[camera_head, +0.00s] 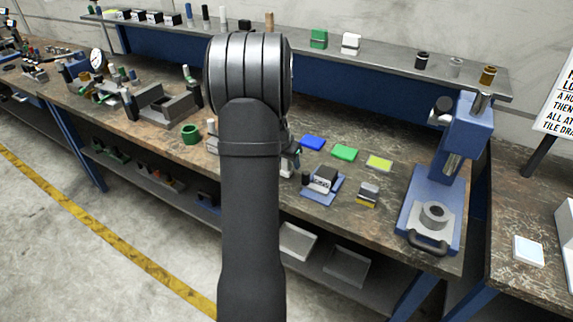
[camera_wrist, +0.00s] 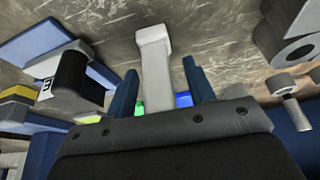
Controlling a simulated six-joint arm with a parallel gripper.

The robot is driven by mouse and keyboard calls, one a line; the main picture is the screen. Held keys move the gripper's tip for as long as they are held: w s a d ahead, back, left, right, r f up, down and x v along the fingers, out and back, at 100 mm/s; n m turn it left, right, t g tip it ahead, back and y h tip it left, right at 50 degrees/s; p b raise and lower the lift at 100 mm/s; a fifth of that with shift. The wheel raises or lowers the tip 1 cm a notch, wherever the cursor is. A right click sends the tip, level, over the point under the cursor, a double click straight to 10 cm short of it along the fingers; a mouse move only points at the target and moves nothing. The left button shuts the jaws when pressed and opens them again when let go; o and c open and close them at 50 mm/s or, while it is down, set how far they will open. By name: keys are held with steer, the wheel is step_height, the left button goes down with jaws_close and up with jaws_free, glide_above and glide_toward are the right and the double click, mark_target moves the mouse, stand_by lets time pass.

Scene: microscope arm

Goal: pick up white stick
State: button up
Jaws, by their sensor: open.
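A white stick-like piece (camera_wrist: 153,65) with a wider, blocky end stands out in the wrist view, between the two blue fingers of my gripper (camera_wrist: 160,67). The fingers are apart, with a visible gap on each side of the piece. The lower part of the piece is hidden behind the gripper body. Another slim white stick (camera_head: 222,15) stands upright on the back shelf.
A blue tile (camera_head: 313,142), a green tile (camera_head: 344,153) and a yellow tile (camera_head: 379,162) lie on the bench. A black-and-white block (camera_head: 322,180) on a blue base sits nearby. A tall blue press (camera_head: 440,180) stands right. A green ring (camera_head: 190,134) lies left.

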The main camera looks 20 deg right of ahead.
steer(key=c, duration=1.1)
steer(key=shift+o, duration=0.2)
steer(key=shift+r, duration=0.55)
step_height(320, 180, up, 3)
steer(key=shift+f, duration=0.1)
steer(key=s+d+r, duration=0.7)
steer(key=s, duration=0.2)
steer(key=shift+d, duration=0.2)
